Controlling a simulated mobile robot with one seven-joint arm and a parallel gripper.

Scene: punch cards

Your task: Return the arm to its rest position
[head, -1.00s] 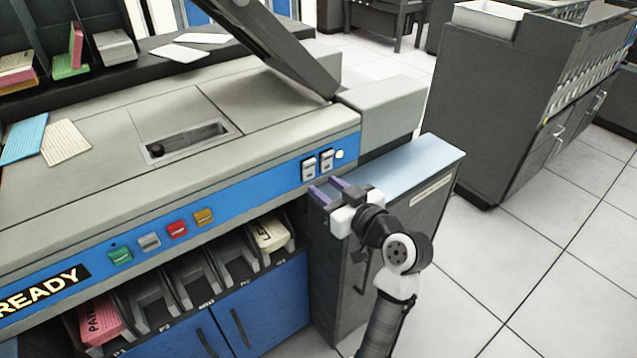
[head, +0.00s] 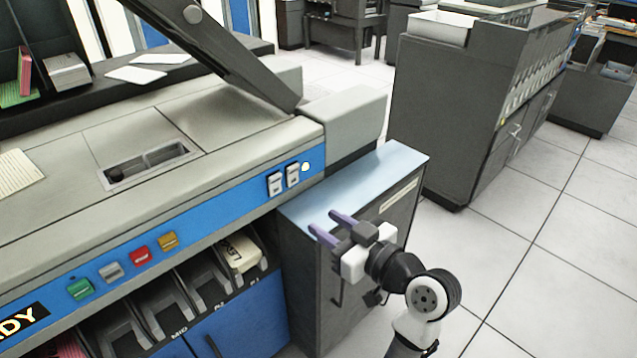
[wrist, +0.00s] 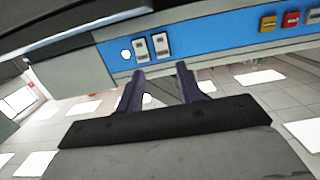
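My gripper (head: 333,224) shows in the head view in front of the small cabinet beside the card machine. Its two purple fingers stand apart with nothing between them. In the wrist view the fingers (wrist: 158,88) also stand apart and empty, with the machine's blue panel (wrist: 220,40) beyond them. My arm is bent and comes up from the lower right of the head view.
The card machine (head: 225,110) fills the left, with a row of card pockets (head: 205,285) below its buttons. A grey cabinet with a blue top (head: 375,175) stands close behind my gripper. Another dark cabinet (head: 450,120) stands farther back. Tiled floor (head: 540,280) is clear at right.

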